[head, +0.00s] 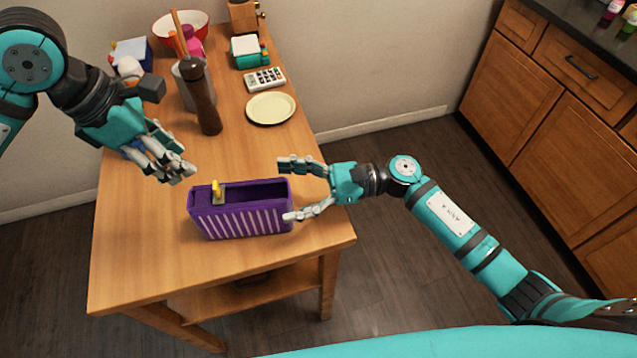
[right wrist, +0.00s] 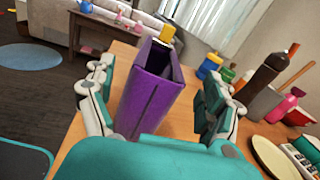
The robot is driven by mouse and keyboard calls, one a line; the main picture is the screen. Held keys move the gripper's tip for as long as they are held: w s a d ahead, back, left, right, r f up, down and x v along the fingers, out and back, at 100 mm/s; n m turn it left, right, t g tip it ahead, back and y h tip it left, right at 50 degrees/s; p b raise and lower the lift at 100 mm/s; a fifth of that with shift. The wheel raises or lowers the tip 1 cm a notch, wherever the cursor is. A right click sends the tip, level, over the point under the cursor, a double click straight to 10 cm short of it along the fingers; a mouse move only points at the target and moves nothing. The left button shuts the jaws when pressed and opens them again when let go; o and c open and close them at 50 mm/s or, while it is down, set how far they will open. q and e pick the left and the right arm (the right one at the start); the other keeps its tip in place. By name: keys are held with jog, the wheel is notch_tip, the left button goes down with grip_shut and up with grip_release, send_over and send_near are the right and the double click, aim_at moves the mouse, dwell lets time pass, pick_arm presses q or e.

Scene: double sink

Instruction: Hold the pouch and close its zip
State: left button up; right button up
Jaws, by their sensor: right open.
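The pouch (head: 243,221) is purple with pale stripes and stands upright near the table's front edge, its top open and dark inside. A yellow zip pull (head: 217,191) sits on its rim towards the left end. In the right wrist view the pouch (right wrist: 150,100) stands between my fingers, with the zip pull (right wrist: 167,34) at its far end. My right gripper (head: 287,190) is open, its fingers on either side of the pouch's right end; contact is unclear. My left gripper (head: 180,172) is above and left of the pouch; its fingers overlap, so its opening is unclear.
The wooden table (head: 150,270) is clear in front of the pouch. Behind stand a dark pepper mill (head: 202,98), a pale plate (head: 271,108), a calculator-like item (head: 265,79) and a red bowl (head: 181,24). Wooden cabinets (head: 560,95) are at the right.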

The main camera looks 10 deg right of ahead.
aim_at(244, 210)
jog(key=shift+a, duration=1.15)
jog(key=c, duration=1.3)
pick_arm(q)
jog(key=c, duration=0.7)
jog(key=shift+w+a+f+h, duration=0.1)
jog(key=shift+a+f+h, duration=0.15)
jog(key=shift+h, duration=0.05)
grip_shut()
jog(key=w+a+f+m+g+h, duration=0.1)
jog(key=a+f+m+h, duration=0.1)
jog(key=a+h, duration=0.2)
jog(key=shift+w+a+f+m+h, duration=0.3)
jog(key=shift+w+a+m, duration=0.1)
jog(key=shift+a, duration=1)
